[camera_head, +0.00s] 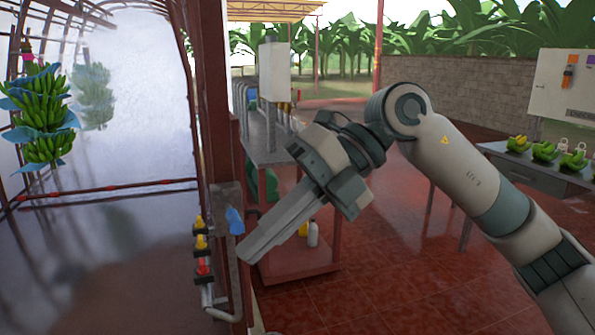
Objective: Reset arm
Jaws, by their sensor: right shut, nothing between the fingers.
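My right arm (457,165) comes in from the right side and bends at a joint near the middle of the view. Its gripper (246,254) points down and to the left, with the long fingers together and nothing between them. The fingertips appear in front of the post with the valves, close to a blue fitting; I cannot tell whether they touch it. My left arm and gripper are not in view.
Banana stems with blue sheets (42,115) hang at the left in a misty tunnel. Red and yellow valves (202,254) sit on a rust-red post (213,100). A table (540,170) with banana bunches stands at the right. Red tiled floor (400,285) lies open below my arm.

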